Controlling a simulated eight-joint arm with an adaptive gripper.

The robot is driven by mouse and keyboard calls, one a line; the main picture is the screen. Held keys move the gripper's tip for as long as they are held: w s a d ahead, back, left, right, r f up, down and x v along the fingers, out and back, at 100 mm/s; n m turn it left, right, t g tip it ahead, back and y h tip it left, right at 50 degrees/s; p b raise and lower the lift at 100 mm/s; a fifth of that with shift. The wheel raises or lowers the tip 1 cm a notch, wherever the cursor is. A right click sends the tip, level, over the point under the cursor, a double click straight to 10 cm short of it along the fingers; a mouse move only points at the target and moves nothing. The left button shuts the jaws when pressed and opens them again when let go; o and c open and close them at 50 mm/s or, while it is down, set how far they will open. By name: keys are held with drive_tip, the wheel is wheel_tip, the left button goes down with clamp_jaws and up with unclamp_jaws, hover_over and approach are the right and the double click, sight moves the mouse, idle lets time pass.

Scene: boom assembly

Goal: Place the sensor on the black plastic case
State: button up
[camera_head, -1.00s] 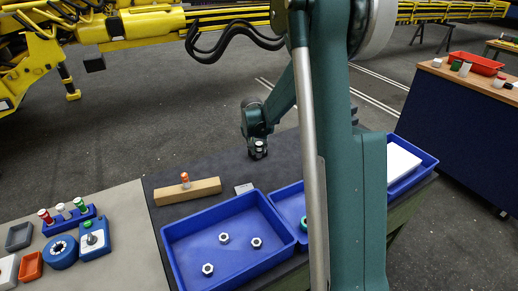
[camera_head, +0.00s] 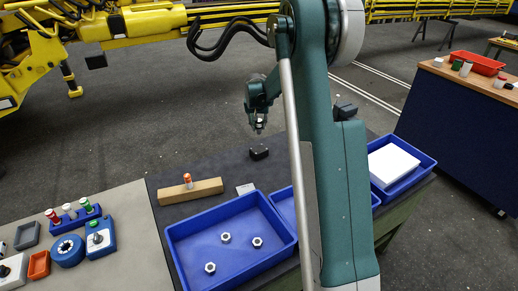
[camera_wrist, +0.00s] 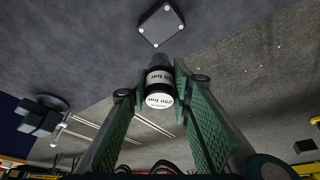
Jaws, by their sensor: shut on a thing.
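The sensor (camera_wrist: 159,84) is a small cylinder with a black body and a pale band and end marked "250 bar". My gripper (camera_wrist: 159,88) is shut on it, with one green finger pad on each side. In the head view my gripper (camera_head: 259,126) hangs above the black plastic case (camera_head: 258,152), with a visible gap between them. The case is a small dark block on the dark tabletop. In the wrist view a dark square with light corner dots (camera_wrist: 161,24), probably the case, lies beyond the sensor.
A blue tray (camera_head: 188,258) with several nuts stands in front. A blue bin (camera_head: 425,166) holds a white block at right. Tabletop around the case is mostly clear.

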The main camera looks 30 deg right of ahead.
drive_tip(key=shift+f, duration=0.1)
idle(0.3)
hover_over(259, 149)
drive_tip(key=shift+f, duration=3)
drive_tip(key=shift+f, duration=1.85)
drive_tip(key=shift+f, duration=0.2)
drive_tip(key=o, duration=1)
drive_tip(key=shift+c, duration=0.2)
drive_tip(key=shift+r, duration=0.15)
drive_tip(key=v, duration=1.2)
